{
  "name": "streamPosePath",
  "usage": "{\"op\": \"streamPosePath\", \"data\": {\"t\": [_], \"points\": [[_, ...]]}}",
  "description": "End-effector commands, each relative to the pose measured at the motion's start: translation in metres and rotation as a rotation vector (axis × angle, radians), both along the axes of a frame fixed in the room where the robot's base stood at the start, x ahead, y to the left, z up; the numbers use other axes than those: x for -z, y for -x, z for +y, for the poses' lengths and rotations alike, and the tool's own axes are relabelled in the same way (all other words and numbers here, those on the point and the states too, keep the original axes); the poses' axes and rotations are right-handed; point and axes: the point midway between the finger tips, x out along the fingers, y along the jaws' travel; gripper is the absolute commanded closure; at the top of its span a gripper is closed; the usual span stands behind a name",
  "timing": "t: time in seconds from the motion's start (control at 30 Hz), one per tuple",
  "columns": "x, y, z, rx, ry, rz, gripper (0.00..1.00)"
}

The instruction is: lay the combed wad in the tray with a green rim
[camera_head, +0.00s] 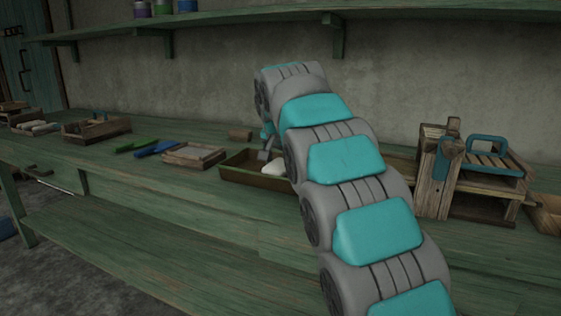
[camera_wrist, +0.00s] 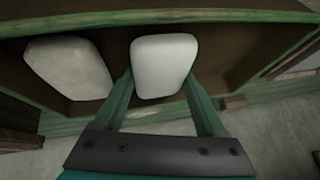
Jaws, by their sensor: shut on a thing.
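The tray with a green rim (camera_head: 240,178) stands on the bench, partly hidden behind my arm. Its green rim (camera_wrist: 225,16) and brown inside also show in the wrist view. My gripper (camera_wrist: 160,78) is shut on a smooth white wad (camera_wrist: 163,52), one finger at each side. In the head view this pale wad (camera_head: 273,169) shows at the tray, beside my arm. The wad is over or inside the tray; I cannot tell whether it touches the floor. A second, greyer wad (camera_wrist: 68,68) lies in the tray to the left, apart from the held one.
A shallow wooden tray (camera_head: 194,155), a blue tool (camera_head: 158,148) and a green tool (camera_head: 136,146) lie left of the green-rimmed tray. A small wooden block (camera_head: 240,134) is behind. A wooden device with a teal handle (camera_head: 487,142) stands at the right. A shelf (camera_head: 250,22) runs above.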

Motion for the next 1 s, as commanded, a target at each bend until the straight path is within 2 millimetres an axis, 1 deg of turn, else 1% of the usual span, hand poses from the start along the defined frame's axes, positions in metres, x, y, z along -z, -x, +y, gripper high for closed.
{"op": "streamPosePath", "data": {"t": [0.4,0.43,0.63,0.67,0.8,0.83,0.87,1.0], "points": [[-0.0003,0.0002,-0.0002,0.0,0.001,0.0,0.54],[-0.0005,0.0002,-0.0003,0.0,0.0,0.0,0.25],[-0.0002,0.0003,-0.0003,0.0,0.0,0.001,0.02],[-0.0001,0.0002,-0.0004,0.0,0.0,0.001,0.0],[0.0004,0.0002,-0.0005,0.001,0.001,0.002,0.0],[0.0005,0.0002,-0.0006,0.001,0.001,0.003,0.04],[0.0005,0.0002,-0.0006,0.001,0.001,0.003,0.0],[0.0009,0.0003,-0.0007,0.001,0.001,0.003,0.0]]}}
